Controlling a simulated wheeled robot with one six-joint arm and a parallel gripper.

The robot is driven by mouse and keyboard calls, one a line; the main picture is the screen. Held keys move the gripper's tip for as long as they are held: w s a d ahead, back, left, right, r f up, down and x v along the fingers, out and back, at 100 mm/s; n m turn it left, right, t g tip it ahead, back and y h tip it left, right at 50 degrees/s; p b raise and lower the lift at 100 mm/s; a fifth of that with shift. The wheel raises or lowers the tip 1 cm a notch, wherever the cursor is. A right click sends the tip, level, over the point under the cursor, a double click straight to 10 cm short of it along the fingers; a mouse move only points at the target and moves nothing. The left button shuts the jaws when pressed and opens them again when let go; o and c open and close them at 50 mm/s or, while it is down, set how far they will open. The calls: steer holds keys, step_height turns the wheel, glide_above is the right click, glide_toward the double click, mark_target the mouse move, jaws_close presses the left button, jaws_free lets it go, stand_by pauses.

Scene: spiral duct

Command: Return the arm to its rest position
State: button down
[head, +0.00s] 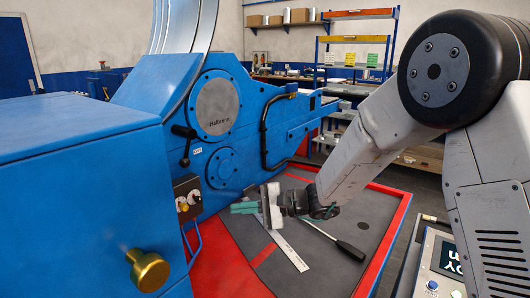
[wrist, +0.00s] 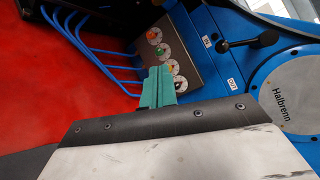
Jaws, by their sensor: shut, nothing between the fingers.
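My gripper (head: 236,208) shows in the head view at the end of my arm, which reaches in from the right. Its teal fingers point left, above the work table (head: 375,212) and close to the blue machine (head: 85,150). In the wrist view the teal fingers (wrist: 158,86) are together with nothing held. There they overlap the lower edge of the machine's control box (wrist: 150,50); I cannot tell the gap between them. The control box also shows in the head view (head: 187,196), left of the gripper.
A black lever (wrist: 252,42) juts from the machine, and a brass knob (head: 147,270) sticks out at front left. Blue cables (wrist: 95,50) run beside the control box. A steel ruler (head: 288,250) and a black-handled tool (head: 346,248) lie on the table. Shelves (head: 355,40) stand behind.

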steer(key=s+d+r+n+g+h, duration=0.1)
steer(key=s+d+n+g+h, duration=0.15)
steer(key=s+d, duration=0.4)
steer(key=s+d+r+n+g+h, duration=0.15)
steer(key=s+d+h, duration=0.25)
steer(key=s, duration=0.6)
steer(key=s+d+r+t+h, duration=0.2)
steer(key=s+d+h, duration=0.3)
steer(key=s+d, duration=0.3)
steer(key=s+d+r+n+t+h, duration=0.1)
steer(key=s+d+h, duration=0.4)
steer(key=d, duration=1)
steer(key=shift+s+d+r+t, duration=0.2)
steer(key=shift+s+r+t, duration=0.8)
steer(key=shift+s, duration=0.5)
steer(key=shift+r, duration=0.1)
